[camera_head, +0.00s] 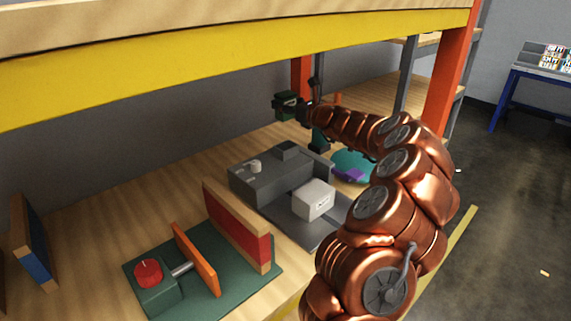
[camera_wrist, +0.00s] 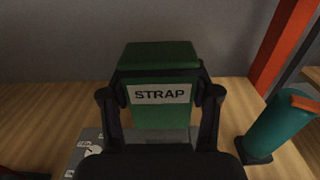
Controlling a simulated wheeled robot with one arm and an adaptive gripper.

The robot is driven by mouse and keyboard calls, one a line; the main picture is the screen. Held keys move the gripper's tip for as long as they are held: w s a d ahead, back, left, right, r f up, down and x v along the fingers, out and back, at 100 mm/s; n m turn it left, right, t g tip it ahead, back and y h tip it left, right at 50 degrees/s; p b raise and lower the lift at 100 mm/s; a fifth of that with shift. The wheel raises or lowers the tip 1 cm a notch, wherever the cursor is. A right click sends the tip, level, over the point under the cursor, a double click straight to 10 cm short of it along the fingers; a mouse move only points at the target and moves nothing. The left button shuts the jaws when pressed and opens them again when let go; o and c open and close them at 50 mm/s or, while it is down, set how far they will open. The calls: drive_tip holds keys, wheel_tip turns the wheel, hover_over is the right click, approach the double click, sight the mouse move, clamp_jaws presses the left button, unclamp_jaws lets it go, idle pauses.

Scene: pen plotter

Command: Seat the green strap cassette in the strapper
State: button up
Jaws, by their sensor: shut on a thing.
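My gripper (camera_wrist: 160,92) is shut on the green strap cassette (camera_wrist: 160,116), which bears a white label reading STRAP. One finger lies on each side of it, and it is upright in the wrist view. In the head view the cassette (camera_head: 286,100) is small and dark, held in the air behind the grey machine. That grey machine (camera_head: 262,187), which looks like the strapper, stands on the wooden shelf with a white box (camera_head: 314,199) on its bed. Its slot for the cassette cannot be made out. A grey corner of it shows at lower left in the wrist view (camera_wrist: 88,143).
A teal cylinder (camera_wrist: 277,128) stands on a dark base right of the cassette. A green fixture (camera_head: 197,285) with a red knob and an orange plate is in front. An orange post (camera_head: 447,85) and the yellow beam (camera_head: 230,52) bound the shelf. A purple item (camera_head: 348,174) lies near my arm.

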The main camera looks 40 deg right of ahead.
sight(286, 143)
drive_tip(key=shift+f+b, duration=6.2)
drive_tip(key=shift+f, duration=0.7)
drive_tip(key=shift+f, duration=0.25)
